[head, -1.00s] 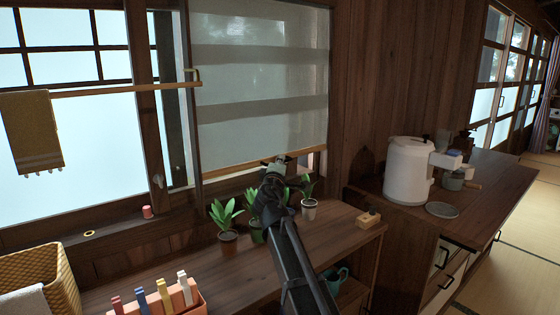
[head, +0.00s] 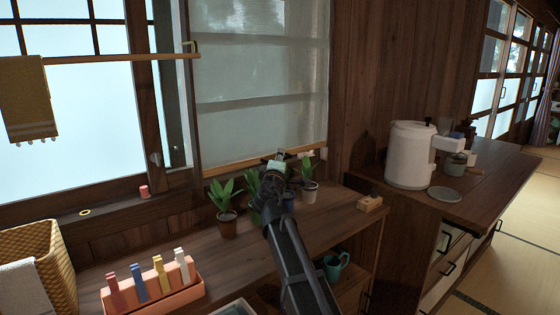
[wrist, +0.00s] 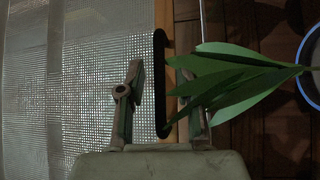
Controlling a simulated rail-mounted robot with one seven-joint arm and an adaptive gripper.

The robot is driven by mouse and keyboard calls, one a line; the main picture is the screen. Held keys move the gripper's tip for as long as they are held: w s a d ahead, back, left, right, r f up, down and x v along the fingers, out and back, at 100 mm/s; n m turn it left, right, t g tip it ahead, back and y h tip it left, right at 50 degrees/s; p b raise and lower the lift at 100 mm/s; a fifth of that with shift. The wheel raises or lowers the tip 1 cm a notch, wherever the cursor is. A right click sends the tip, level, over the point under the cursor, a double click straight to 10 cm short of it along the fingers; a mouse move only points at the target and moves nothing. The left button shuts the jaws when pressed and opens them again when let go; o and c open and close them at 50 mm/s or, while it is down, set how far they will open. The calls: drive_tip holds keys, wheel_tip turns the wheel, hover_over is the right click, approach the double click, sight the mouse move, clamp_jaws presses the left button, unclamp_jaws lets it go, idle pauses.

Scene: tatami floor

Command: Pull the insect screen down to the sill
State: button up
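The insect screen (head: 262,75) is a pale mesh panel in the right part of the window. Its wooden bottom bar (head: 240,163) sits low, close to the sill; plants and my arm hide part of that edge. In the wrist view the mesh (wrist: 75,90) fills the left and the bar (wrist: 164,20) runs upright. A dark elongated pull (wrist: 160,85) is at the bar, between the fingers of my gripper (wrist: 160,75). The fingers stand apart, with visible gaps on both sides of the pull. In the head view my gripper (head: 278,160) is at the bar's right half.
Potted plants (head: 227,222) stand on the shelf under the window, close to my arm; leaves (wrist: 225,80) overlap the right finger. A clothespin box (head: 160,292) and basket (head: 50,260) are at left. A white kettle (head: 410,155) stands on the right counter.

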drive_tip(key=shift+s, duration=0.15)
drive_tip(key=s+f, duration=0.1)
drive_tip(key=s, duration=1)
drive_tip(key=shift+s+a+f, duration=0.3)
drive_tip(key=shift+s, duration=0.05)
